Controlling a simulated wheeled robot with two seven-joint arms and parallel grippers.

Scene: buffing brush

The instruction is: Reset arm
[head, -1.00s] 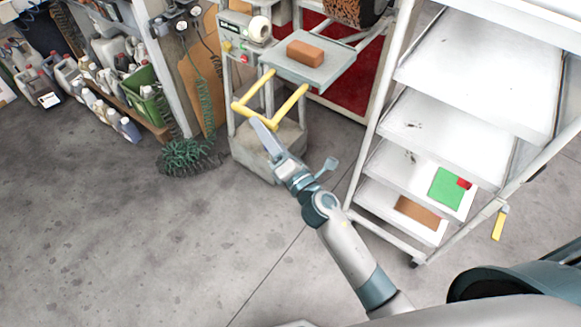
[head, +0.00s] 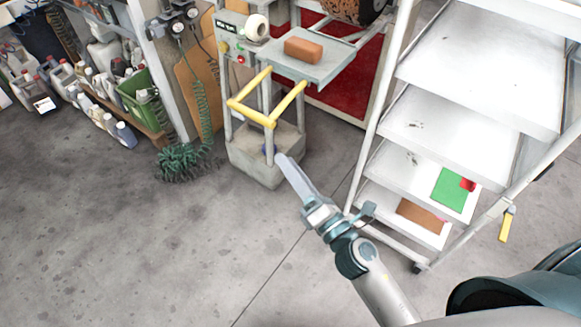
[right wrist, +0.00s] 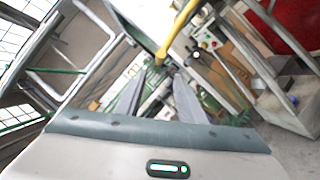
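My right gripper (head: 284,160) reaches in from the bottom right of the head view, over the floor in front of the grey machine. Its tips lie just below the machine's yellow handle (head: 262,110) in the picture, and nothing is in its grip. In the right wrist view its two fingers (right wrist: 157,95) stand apart with an empty gap. The yellow handle also shows in the right wrist view (right wrist: 178,35), beyond the fingertips. My left gripper is not in view.
The grey machine (head: 270,165) carries a tray (head: 318,68) with an orange-brown block (head: 303,50). A white shelf rack (head: 450,145) stands close on the right. Bottles and a green bin (head: 140,92) line the left. The floor (head: 130,240) at left front is clear.

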